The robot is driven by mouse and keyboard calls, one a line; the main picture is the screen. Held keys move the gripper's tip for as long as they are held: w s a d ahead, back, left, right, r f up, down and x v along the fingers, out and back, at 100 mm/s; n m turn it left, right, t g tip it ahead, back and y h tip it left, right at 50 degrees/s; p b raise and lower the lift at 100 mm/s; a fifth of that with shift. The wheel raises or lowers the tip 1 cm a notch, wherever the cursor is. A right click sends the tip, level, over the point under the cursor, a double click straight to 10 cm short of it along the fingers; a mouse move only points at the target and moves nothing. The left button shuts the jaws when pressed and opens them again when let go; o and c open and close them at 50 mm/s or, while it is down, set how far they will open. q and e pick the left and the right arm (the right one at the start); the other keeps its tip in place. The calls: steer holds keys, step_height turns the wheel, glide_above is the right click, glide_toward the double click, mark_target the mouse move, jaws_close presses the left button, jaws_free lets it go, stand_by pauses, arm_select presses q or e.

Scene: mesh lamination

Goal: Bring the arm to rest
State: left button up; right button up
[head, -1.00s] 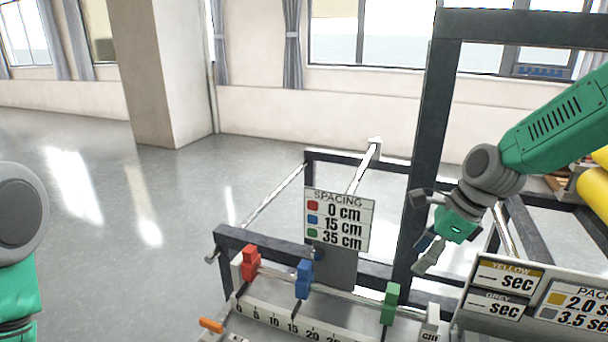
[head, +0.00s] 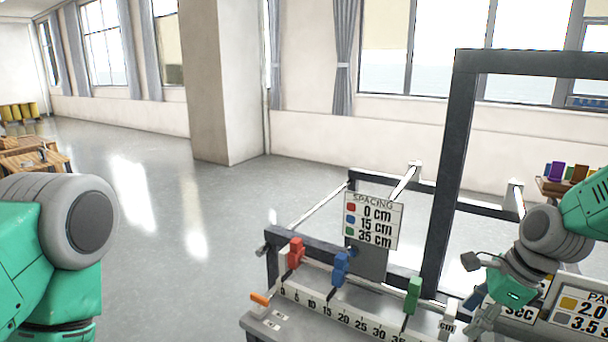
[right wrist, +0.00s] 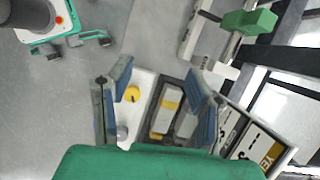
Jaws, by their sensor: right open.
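My right gripper (head: 478,298) hangs at the right of the head view, in front of the signs of the frame. In the right wrist view its two blue-padded fingers (right wrist: 158,105) stand wide apart with nothing between them. Below it in that view is a panel with a yellow knob (right wrist: 131,94) and a grey knob (right wrist: 122,131). My left arm (head: 60,240) shows at the left edge of the head view; its gripper is out of the picture.
A dark frame (head: 458,170) stands close to my right arm. Its scaled rail carries red (head: 295,253), blue (head: 340,268) and green (head: 413,294) markers beside a spacing sign (head: 371,219). Open floor (head: 180,240) lies left. A wooden bench (head: 35,158) stands far left.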

steer(key=s+a+f+n+g+h, duration=0.1)
steer(key=s+a+f+n+h, duration=0.1)
steer(key=s+f+n, duration=1.25)
steer(key=s+f+n+g+h, duration=0.1)
steer(key=s+f+n, duration=0.35)
steer(key=s, duration=0.35)
steer(key=s+f+n+h, duration=0.1)
steer(key=s+f+n, duration=0.35)
steer(key=s, duration=0.45)
arm_select(q)
step_height(320, 180, down, 14)
steer(key=b, duration=1.4)
steer(key=shift+w+f, duration=0.15)
steer(key=shift+w, duration=0.15)
arm_select(e)
steer(key=w+f, duration=0.3)
steer(key=f, duration=1)
steer(key=shift+a+f, duration=0.2)
steer(key=shift+a, duration=0.2)
steer(key=shift+w, duration=0.15)
